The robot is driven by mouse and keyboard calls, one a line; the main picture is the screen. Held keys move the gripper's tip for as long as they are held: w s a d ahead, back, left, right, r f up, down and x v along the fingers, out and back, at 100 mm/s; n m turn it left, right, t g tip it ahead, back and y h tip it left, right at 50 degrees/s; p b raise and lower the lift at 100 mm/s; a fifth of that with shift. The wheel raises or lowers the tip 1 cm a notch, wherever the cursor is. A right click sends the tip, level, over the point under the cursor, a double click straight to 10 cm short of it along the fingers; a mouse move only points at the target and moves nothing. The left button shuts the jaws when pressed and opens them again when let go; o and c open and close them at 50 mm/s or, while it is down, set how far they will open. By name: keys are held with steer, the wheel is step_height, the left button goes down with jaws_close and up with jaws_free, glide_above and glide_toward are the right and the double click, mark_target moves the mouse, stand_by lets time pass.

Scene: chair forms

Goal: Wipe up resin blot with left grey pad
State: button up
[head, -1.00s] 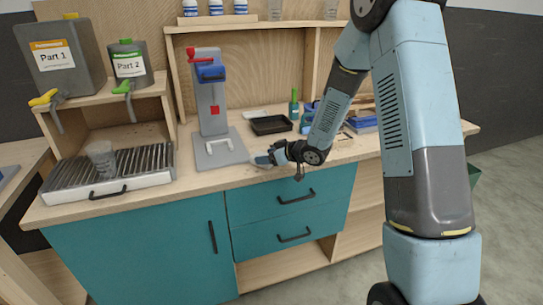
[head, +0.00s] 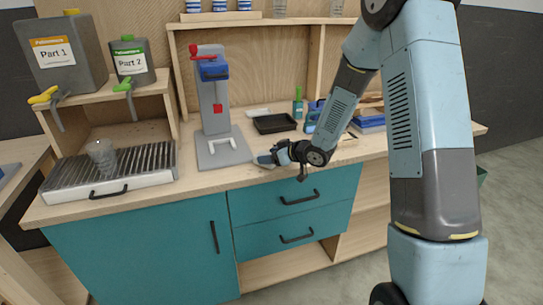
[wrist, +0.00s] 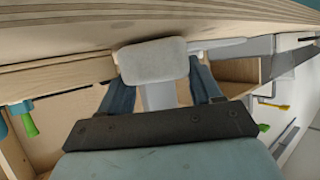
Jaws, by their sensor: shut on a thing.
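My gripper (head: 268,159) is low over the front of the wooden bench, just right of the press base. In the wrist view, the gripper (wrist: 158,80) is shut on a grey pad (wrist: 153,58), a rounded block between the two blue fingers. The pad's broad face shows, and its upper edge lies close to the pale wooden surface; whether they touch I cannot tell. In the head view the pad is too small to make out clearly. I cannot make out the resin blot in either view.
A grey press (head: 214,95) with a red lever stands left of my gripper. A grille (head: 130,165) with a clear cup (head: 102,156) sits at left, below two resin containers (head: 65,55).

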steer(key=shift+s+r, duration=0.3)
steer(key=shift+r, duration=0.3)
steer(key=shift+s+d+f, duration=0.1)
steer(key=shift+s+d, duration=0.15)
steer(key=shift+s, duration=0.3)
steer(key=shift+s+d+f, duration=0.1)
steer(key=shift+s+d, duration=0.15)
steer(key=shift+s, duration=0.25)
steer(key=shift+r, duration=0.1)
steer(key=shift+r, duration=2.95)
steer(key=shift+r, duration=0.1)
step_height(320, 180, up, 3)
steer(key=shift+f, duration=0.1)
steer(key=shift+t, duration=0.3)
steer(key=shift+w+a+f, duration=0.1)
steer(key=shift+a+f, duration=0.05)
steer(key=shift+f, duration=4)
